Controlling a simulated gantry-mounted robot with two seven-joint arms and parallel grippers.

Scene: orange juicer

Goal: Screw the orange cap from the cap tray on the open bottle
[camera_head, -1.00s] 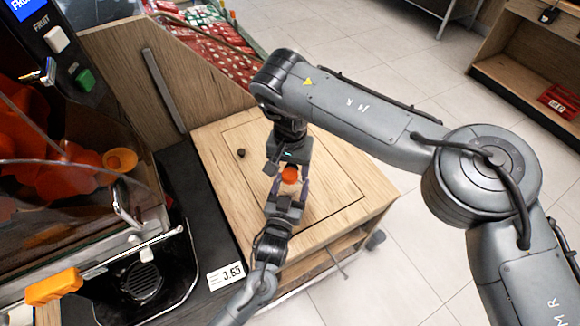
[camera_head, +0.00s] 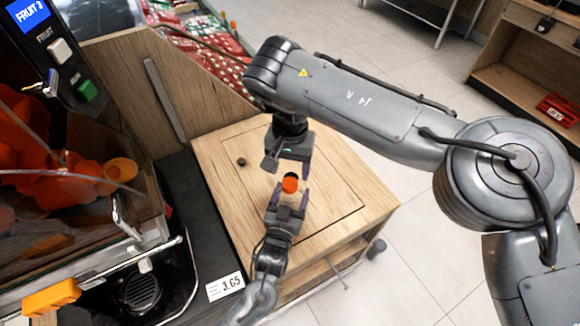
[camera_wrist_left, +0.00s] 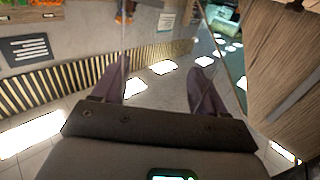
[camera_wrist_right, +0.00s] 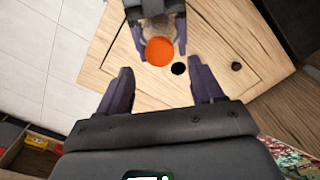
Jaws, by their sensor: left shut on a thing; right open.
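The orange cap (camera_head: 289,184) sits at the top of the clear bottle, which stands between the fingers of my left gripper (camera_head: 287,197). My left gripper is shut on the bottle. In the left wrist view the bottle (camera_wrist_left: 150,80) shows only as faint transparent outlines between the fingers. My right gripper (camera_head: 288,171) is open, above and apart from the cap. In the right wrist view the cap (camera_wrist_right: 158,51) lies beyond the open fingers, with part of the bottle (camera_wrist_right: 155,27) behind it. How tightly the cap sits cannot be told. I cannot make out the cap tray.
A wooden cabinet top (camera_head: 330,165) with a dark round knob (camera_head: 241,162) lies below the grippers. The juicer (camera_head: 70,200) with oranges stands at the left, above a black counter. A price tag (camera_head: 225,286) sits at the counter's front.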

